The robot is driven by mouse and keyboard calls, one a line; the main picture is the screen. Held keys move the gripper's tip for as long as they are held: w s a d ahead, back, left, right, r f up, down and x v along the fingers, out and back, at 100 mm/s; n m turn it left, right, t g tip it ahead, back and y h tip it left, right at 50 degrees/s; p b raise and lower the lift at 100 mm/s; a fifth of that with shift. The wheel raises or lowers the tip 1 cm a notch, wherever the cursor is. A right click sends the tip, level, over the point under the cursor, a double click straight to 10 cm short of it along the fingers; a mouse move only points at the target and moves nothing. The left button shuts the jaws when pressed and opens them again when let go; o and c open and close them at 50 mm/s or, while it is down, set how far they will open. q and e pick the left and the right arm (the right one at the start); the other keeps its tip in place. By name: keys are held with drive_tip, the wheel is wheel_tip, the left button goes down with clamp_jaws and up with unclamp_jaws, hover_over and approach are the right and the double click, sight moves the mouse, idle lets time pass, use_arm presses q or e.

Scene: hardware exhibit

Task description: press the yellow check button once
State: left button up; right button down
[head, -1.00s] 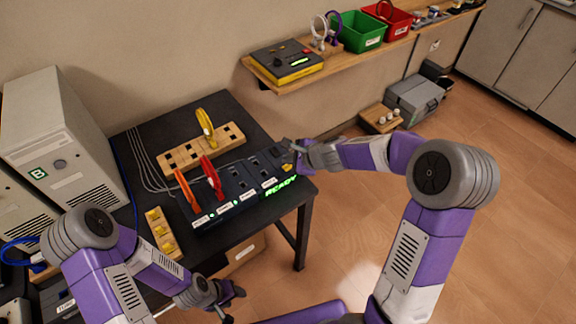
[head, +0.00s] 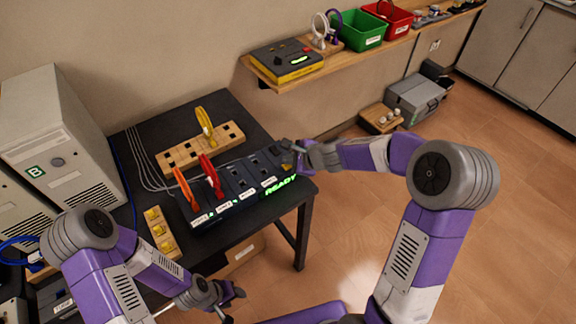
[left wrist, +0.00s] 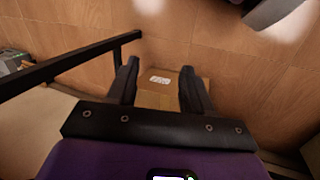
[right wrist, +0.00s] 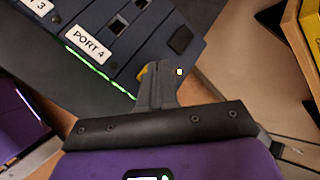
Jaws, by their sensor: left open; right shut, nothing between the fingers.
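The dark port panel (head: 232,192) lies on the black table with a green READY sign on its front edge. Its yellow check button (right wrist: 143,71) shows as a small yellow patch at the panel's right end in the right wrist view, partly hidden behind my fingertips. My right gripper (right wrist: 157,72) is shut and empty, with its tips right at the button. Whether they touch it I cannot tell. In the head view the right gripper (head: 291,148) is over the panel's right end. My left gripper (head: 234,302) is open and empty, low in front of the table.
Orange and red plugs (head: 210,176) stand in the panel's left ports, with grey cables behind. A wooden rack (head: 190,155) holds a yellow ring-shaped item. A small block with yellow pieces (head: 160,233) lies at left. White computer towers (head: 60,140) stand further left.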

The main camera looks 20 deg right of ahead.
sight(290, 167)
drive_tip(key=shift+f+b, duration=0.35)
drive_tip(key=shift+b, duration=0.05)
idle(0.6)
drive_tip(key=shift+r, duration=0.1)
idle(0.3)
drive_tip(key=shift+r+p, duration=0.75)
drive_tip(key=shift+p, duration=0.05)
wheel_tip(290, 167, up, 5)
drive_tip(key=p, duration=0.5)
drive_tip(key=shift+r, duration=0.1)
idle(0.4)
